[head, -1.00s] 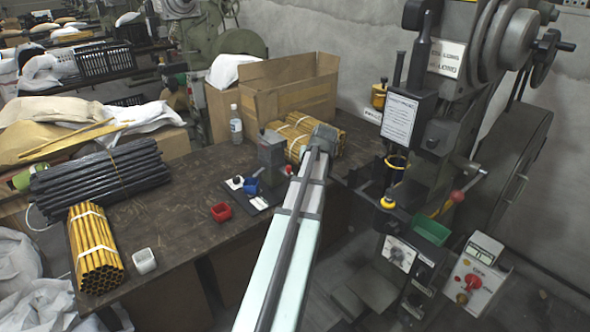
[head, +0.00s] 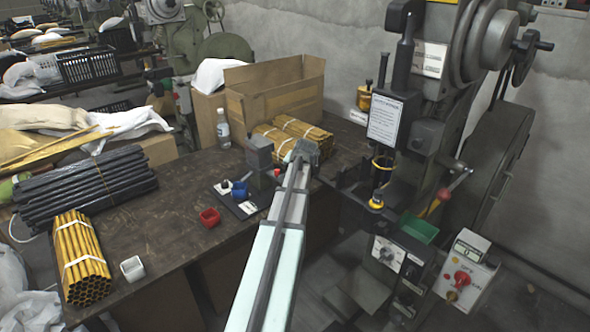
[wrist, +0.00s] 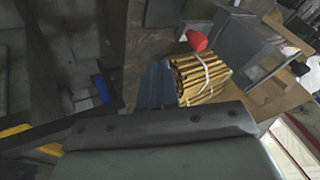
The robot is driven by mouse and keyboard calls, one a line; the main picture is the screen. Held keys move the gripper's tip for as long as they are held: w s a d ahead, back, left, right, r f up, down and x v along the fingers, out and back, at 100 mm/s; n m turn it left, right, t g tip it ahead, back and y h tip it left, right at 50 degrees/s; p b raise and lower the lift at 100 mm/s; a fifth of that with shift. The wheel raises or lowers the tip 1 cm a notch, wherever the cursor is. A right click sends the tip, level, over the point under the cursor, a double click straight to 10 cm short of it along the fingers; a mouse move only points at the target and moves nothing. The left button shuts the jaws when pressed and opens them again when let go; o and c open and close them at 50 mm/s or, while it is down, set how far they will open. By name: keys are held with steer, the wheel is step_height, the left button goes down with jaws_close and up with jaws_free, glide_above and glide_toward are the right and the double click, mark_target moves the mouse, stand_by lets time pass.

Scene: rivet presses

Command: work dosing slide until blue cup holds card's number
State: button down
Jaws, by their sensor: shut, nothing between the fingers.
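The dosing device is a grey block (head: 258,152) on a dark base plate, with a red knob (head: 277,171) at its right side. The blue cup (head: 240,190) stands on the plate in front of the block; its contents cannot be made out. White cards (head: 248,207) lie on the plate, too small to read. My gripper (head: 304,150) is just right of the block, apart from the knob, shut and empty. In the wrist view the red knob (wrist: 197,41) shows beside the grey block (wrist: 246,45), beyond my blue-grey fingers (wrist: 155,86).
Bundled yellow tubes (head: 300,131) lie behind my gripper, before a cardboard box (head: 275,92). A bottle (head: 223,130) stands behind the block. The press (head: 425,130) is at right.

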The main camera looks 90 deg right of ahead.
mark_target(276, 169)
steer(key=w+d+f, duration=0.2)
steer(key=w+d, duration=0.1)
steer(key=w, duration=0.1)
steer(key=shift+d+f, duration=0.25)
steer(key=shift+d, duration=0.15)
steer(key=shift+w, duration=0.1)
steer(key=shift+w+d, duration=1.5)
steer(key=shift+d, duration=0.05)
